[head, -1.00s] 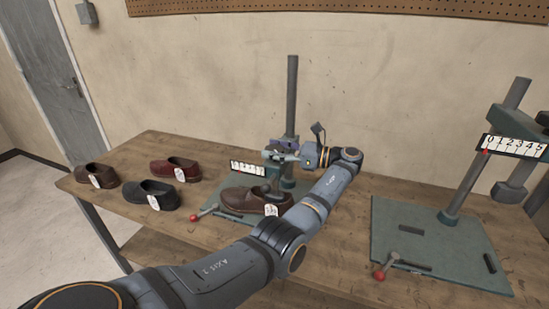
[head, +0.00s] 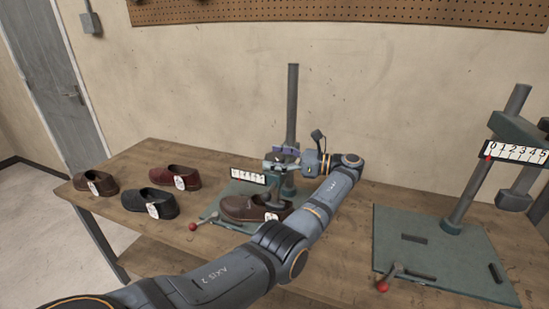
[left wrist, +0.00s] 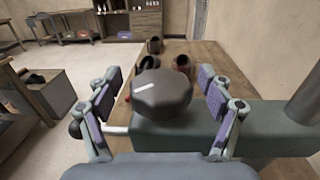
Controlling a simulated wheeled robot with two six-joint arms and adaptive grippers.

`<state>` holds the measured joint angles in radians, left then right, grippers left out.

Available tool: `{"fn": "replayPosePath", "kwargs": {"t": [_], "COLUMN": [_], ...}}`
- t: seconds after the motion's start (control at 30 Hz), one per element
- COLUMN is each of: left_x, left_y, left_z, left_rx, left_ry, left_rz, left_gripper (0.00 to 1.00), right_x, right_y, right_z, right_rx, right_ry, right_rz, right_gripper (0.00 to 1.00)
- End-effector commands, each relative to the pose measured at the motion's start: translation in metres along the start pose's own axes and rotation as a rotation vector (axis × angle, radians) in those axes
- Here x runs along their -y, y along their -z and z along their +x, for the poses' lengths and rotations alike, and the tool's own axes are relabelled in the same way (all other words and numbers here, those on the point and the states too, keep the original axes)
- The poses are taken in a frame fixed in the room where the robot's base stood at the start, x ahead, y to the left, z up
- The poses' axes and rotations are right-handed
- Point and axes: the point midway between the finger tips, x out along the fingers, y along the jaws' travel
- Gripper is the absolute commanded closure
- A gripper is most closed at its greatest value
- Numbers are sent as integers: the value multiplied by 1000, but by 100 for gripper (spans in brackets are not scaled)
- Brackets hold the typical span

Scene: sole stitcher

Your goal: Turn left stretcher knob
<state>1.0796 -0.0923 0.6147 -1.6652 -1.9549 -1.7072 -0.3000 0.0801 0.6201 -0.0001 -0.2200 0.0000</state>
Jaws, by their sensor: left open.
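The left stretcher (head: 292,105) stands at the back of the wooden table with a brown shoe (head: 250,207) on its base and a numbered scale (head: 248,176) beside its post. Its knob (left wrist: 162,94) is dark, many-sided and marked with a white line; it fills the middle of the left wrist view. My left gripper (left wrist: 160,92) is open, with one purple-padded finger on each side of the knob and a visible gap at both. In the head view my left gripper (head: 282,158) is at the stretcher's head, and the knob is hard to make out there. My right gripper is not in view.
A second stretcher (head: 465,170) with a larger scale (head: 515,152) stands at the right. Three loose shoes, one dark red (head: 172,177), one black (head: 150,203) and one brown (head: 96,184), sit at the table's left end. A red-tipped lever (head: 193,226) is at the left stretcher's base.

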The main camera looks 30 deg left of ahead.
Motion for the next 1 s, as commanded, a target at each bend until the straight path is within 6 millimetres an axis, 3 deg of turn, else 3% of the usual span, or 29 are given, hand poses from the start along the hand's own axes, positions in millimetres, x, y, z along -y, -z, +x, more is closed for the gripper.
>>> {"fn": "replayPosePath", "kwargs": {"t": [0.17,0.6,1.0], "left_x": [0,0,0], "left_y": [-8,-92,-100], "left_z": [0,0,0], "left_rx": [-1,-1,0], "left_ry": [1,1,1], "left_rz": [-4,-1,1], "left_gripper": [20,20,20], "right_x": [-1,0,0], "right_y": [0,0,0], "right_z": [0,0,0], "right_rx": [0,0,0], "right_ry": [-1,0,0], "right_rz": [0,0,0], "right_gripper": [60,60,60]}}
